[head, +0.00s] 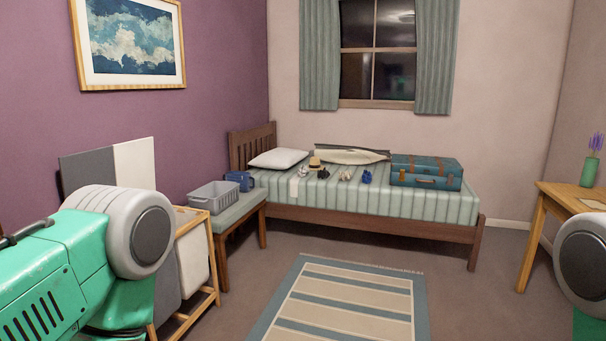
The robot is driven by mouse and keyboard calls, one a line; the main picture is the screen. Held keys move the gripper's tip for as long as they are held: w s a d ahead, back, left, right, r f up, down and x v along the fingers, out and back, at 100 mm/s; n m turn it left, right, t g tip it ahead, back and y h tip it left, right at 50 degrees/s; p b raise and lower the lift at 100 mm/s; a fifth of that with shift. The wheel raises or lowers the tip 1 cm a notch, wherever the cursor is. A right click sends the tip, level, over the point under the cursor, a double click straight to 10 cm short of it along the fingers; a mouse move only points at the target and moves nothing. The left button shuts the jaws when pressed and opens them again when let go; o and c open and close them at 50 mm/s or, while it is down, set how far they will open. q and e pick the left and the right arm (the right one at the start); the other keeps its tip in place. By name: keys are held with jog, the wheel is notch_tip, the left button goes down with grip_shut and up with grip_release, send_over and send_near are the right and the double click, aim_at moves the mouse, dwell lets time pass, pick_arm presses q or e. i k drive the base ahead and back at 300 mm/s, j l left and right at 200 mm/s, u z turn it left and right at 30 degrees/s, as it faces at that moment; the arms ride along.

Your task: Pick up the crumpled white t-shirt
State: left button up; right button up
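No crumpled white t-shirt can be made out with certainty. My green and grey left arm fills the lower left, and part of my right arm shows at the right edge. Neither gripper is in view.
A white pillow (278,158), several small items and a teal suitcase (427,172) are on the bed. A bench (236,210) holds a grey basket (214,196). A wooden table (558,196) stands right. The striped rug (350,300) is clear.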

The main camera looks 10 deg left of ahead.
aim_at(304, 170)
jog(key=i+u, duration=0.1)
jog(key=i, duration=3.85)
jog(key=i+u, duration=0.1)
jog(key=i, duration=0.6)
jog(key=i+l, duration=0.15)
jog(key=i, duration=0.55)
jog(key=i+l+u, duration=0.15)
jog(key=i, duration=0.55)
